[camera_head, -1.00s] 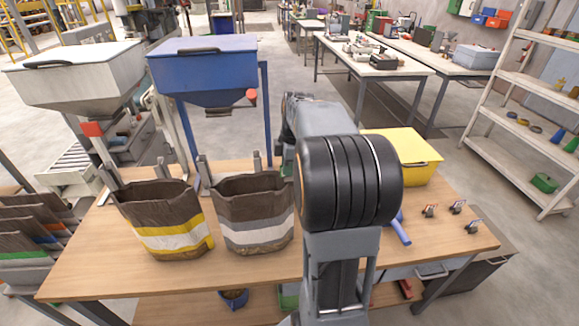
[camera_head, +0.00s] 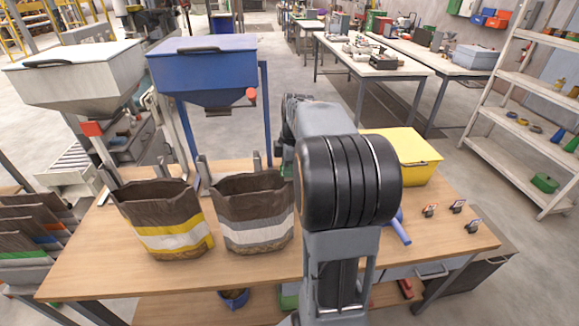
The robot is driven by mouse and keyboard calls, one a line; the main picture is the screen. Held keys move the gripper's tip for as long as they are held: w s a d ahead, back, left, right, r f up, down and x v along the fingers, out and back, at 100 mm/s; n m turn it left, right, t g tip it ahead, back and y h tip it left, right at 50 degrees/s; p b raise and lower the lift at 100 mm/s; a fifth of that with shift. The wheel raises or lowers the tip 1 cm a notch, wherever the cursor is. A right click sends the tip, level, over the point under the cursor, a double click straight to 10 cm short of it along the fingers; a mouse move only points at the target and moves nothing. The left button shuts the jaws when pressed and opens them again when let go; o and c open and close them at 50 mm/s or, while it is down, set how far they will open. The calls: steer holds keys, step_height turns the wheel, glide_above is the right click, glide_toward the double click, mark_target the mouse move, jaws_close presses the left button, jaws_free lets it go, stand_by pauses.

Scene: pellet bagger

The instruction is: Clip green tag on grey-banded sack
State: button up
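The grey-banded sack (camera_head: 250,236) stands open and upright on the wooden table (camera_head: 120,262), its brown body crossed by a pale band and a grey band. A second sack with a yellow band (camera_head: 172,241) stands open to its left. Three small clip tags lie on the table at the right: one (camera_head: 430,211), one (camera_head: 457,206) and one (camera_head: 473,226). Their colours are too small to tell, and I cannot make out a green one. My arm reaches forward just right of the grey-banded sack. My gripper's fingers are hidden behind my arm.
A yellow box (camera_head: 408,160) and a blue rod-like thing (camera_head: 400,230) are right of my arm. A blue hopper (camera_head: 205,75) and a white hopper (camera_head: 75,78) stand behind the sacks. Upright posts rise close behind the sacks. The table's front left is clear.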

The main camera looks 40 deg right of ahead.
steer(key=o, duration=0.5)
steer(key=shift+f, duration=0.1)
step_height(320, 180, up, 14)
steer(key=d, duration=0.1)
steer(key=shift+s+d, duration=0.25)
steer(key=shift+s, duration=0.05)
steer(key=shift+f, duration=0.15)
stand_by(0.3)
